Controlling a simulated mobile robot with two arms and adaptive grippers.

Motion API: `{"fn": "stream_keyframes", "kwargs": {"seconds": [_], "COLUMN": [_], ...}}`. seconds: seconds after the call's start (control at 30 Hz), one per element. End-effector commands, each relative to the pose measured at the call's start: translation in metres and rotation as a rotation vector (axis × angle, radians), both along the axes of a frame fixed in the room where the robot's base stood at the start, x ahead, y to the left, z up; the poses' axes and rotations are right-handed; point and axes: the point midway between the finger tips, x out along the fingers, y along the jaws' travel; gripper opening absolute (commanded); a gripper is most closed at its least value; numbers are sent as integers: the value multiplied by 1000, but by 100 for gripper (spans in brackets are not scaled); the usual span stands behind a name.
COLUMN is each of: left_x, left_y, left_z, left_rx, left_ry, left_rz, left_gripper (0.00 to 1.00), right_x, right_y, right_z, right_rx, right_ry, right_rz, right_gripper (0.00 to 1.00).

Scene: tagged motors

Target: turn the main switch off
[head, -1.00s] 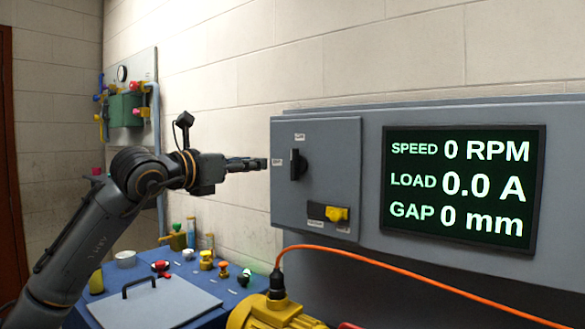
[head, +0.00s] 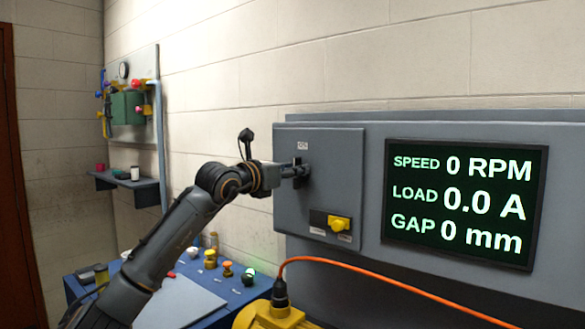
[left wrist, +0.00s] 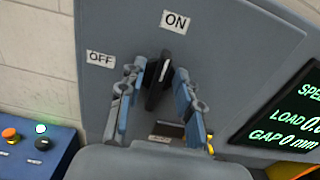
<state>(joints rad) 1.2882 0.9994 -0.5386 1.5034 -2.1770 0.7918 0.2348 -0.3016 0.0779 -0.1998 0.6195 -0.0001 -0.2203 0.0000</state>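The main switch (left wrist: 157,80) is a black rotary handle on the grey switch box (head: 341,180). In the left wrist view its white line points up towards the ON label (left wrist: 176,21), and the OFF label (left wrist: 101,59) is to its left. My left gripper (head: 299,171) is at the switch, and its fingers (left wrist: 159,71) stand apart on either side of the handle. I see a gap to the right finger; whether the left finger touches the handle is unclear. In the head view the gripper hides most of the handle. My right gripper is not in view.
A display (head: 463,203) to the right reads 0 RPM, 0.0 A and 0 mm. An orange cable (head: 385,280) runs from a yellow motor (head: 272,317). A blue bench (head: 232,295) with several buttons stands below.

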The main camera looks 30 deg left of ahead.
Motion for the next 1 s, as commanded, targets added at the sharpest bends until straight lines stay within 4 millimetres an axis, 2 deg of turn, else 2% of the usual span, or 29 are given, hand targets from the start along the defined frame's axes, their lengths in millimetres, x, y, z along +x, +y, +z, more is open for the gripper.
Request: {"fn": "stream_keyframes", "kwargs": {"seconds": [0.13, 0.3, 0.67, 1.0], "left_x": [0, 0, 0, 0], "left_y": [0, 0, 0, 2], "left_z": [0, 0, -1, -3], "left_rx": [0, 0, -21, -210], "left_ry": [0, 0, 3, 16], "left_rz": [0, 0, 0, -1], "left_gripper": [32, 0, 0, 0], "right_x": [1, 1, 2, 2], "right_y": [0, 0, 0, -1], "right_z": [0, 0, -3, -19], "right_rx": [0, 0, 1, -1], "right_ry": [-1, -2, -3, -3], "right_rz": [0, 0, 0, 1], "right_gripper": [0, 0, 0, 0]}}
